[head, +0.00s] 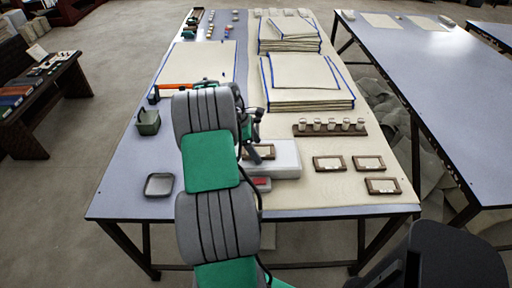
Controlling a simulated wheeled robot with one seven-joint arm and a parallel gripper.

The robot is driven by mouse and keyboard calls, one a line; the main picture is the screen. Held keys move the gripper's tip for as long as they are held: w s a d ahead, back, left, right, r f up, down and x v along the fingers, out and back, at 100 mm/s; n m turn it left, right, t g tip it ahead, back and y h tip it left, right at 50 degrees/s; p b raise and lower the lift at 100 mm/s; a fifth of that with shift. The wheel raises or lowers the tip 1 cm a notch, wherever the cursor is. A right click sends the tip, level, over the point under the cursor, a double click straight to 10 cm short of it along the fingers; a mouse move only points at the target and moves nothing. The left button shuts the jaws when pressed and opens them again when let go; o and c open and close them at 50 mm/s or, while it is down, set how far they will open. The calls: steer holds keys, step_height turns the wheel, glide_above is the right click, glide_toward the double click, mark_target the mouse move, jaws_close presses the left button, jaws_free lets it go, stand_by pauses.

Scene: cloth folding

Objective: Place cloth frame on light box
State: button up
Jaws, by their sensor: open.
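The white light box (287,160) sits on the near part of the table, partly hidden by my arm. One small brown-edged cloth frame (265,152) shows over its left part and looks to lie on its top; part of it is hidden behind my gripper. My gripper (254,154) is open, right at the left side of this frame; I cannot tell whether it touches. More cloth frames lie flat on the table right of the box: one (330,163) nearest it, one (368,163) beside that, and one (382,186) nearer the front edge.
A brown rack with several small cups (330,128) stands behind the frames. Stacks of blue-edged cloth (305,84) lie farther back. A green bin (148,122) and a grey dish (159,184) are at left. The table's front right (330,203) is clear.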

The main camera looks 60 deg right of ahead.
steer(key=p+v, duration=0.3)
steer(key=v, duration=0.8)
steer(key=w+a+r+m+t+h, duration=0.1)
steer(key=w+a+r, duration=0.2)
steer(key=w+a, duration=0.15)
steer(key=w+a+r+t, duration=0.1)
steer(key=w+a+r, duration=0.25)
steer(key=a, duration=0.25)
steer(key=w+a+r+m+t+y, duration=0.1)
steer(key=w+a+t, duration=0.1)
steer(key=a, duration=1)
steer(key=w+a+m+t, duration=0.1)
steer(key=a+m+t, duration=0.1)
steer(key=a, duration=1.1)
steer(key=s+a+f+y, duration=0.1)
steer(key=s+a, duration=0.1)
steer(key=a, duration=0.4)
steer(key=s+a+f+m+t+y, duration=0.1)
steer(key=s+a, duration=0.2)
steer(key=a, duration=0.3)
steer(key=shift+f, duration=0.3)
steer(key=shift+s+a, duration=0.1)
